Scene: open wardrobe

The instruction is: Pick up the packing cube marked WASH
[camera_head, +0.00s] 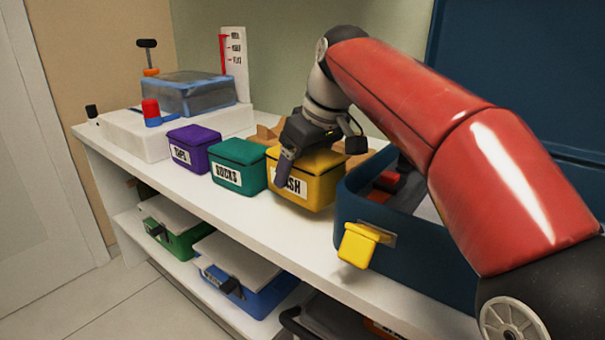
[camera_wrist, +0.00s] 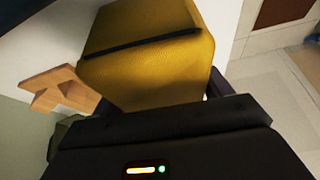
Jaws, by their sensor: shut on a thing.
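The yellow packing cube (camera_head: 312,191) stands on the white shelf top, its front label partly covered so that only "SH" reads clearly. My gripper (camera_head: 288,170) comes down over it from above, one finger across its front face. It is shut on the yellow cube. In the wrist view the yellow cube (camera_wrist: 150,65) fills the upper middle, with the dark gripper body (camera_wrist: 165,140) below it. The far finger is mostly hidden. I cannot tell whether the cube is clear of the shelf.
A green cube marked SOCKS (camera_head: 239,166) and a purple cube (camera_head: 194,148) stand to the left. A dark blue open case (camera_head: 405,250) with a yellow latch stands close on the right. A wooden piece (camera_wrist: 62,88) lies behind. Boxes (camera_head: 247,285) sit on the lower shelf.

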